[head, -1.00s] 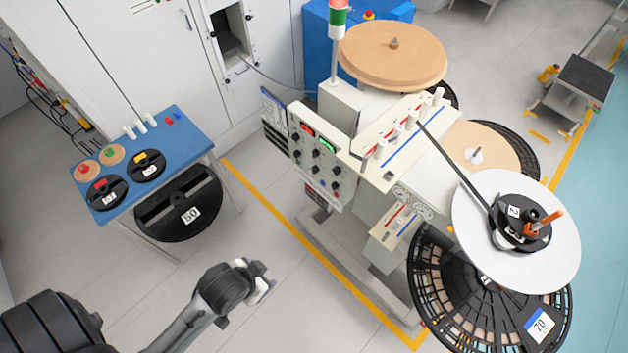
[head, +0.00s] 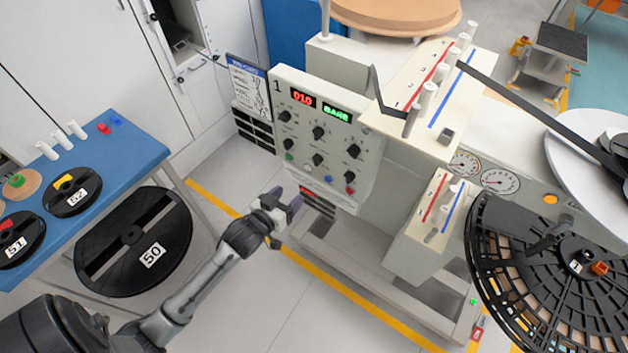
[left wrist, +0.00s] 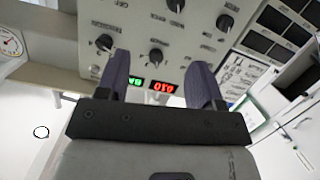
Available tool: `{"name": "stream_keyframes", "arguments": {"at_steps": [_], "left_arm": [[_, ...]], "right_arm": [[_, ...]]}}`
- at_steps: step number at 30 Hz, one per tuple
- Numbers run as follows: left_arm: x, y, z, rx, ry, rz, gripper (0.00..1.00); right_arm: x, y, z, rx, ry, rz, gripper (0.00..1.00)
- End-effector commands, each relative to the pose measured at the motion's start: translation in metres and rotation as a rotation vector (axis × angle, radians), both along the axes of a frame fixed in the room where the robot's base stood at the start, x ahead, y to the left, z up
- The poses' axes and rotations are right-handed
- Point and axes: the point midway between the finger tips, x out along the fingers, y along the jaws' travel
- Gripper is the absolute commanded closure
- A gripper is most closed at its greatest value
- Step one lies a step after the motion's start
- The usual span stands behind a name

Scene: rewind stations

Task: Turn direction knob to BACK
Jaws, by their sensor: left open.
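The control panel (head: 322,140) is a light upright plate with two lit displays, red reading 010 and green, over several black knobs. Its labels are too small to read, so I cannot tell which knob is the direction knob. One black knob (head: 319,132) sits in the panel's upper middle. My left gripper (head: 287,212) is open and empty, in front of and below the panel. In the left wrist view, its two dark fingers (left wrist: 158,80) point at the panel, with a black knob (left wrist: 155,56) between and beyond them, seemingly not touched. My right gripper is out of view.
A blue table (head: 128,160) with small reels and white pegs stands at left, a large black reel (head: 110,245) below it. The machine's big reel (head: 555,285) is at lower right. Floor is clear between table and machine.

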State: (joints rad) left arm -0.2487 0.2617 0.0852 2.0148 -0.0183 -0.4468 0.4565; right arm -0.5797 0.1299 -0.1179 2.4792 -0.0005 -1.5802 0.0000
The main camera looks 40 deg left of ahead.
Motion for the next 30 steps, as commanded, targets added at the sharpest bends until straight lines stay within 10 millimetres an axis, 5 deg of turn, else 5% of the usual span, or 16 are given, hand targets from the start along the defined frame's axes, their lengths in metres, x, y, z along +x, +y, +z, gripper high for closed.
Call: {"name": "stream_keyframes", "arguments": {"at_steps": [1, 9, 17, 30], "left_arm": [[0.007, 0.006, -0.023, -0.005, -0.040, 0.003, 0.39], [0.026, 0.026, -0.046, -0.035, -0.187, 0.003, 0.39], [0.038, 0.032, -0.050, -0.045, -0.233, 0.001, 0.39], [0.114, 0.039, -0.050, -0.045, -0.234, 0.001, 0.39]], "right_arm": [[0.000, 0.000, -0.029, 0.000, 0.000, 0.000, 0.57], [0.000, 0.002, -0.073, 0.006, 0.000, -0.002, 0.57], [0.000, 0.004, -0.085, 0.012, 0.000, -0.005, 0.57], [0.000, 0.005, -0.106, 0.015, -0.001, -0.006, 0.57]]}}
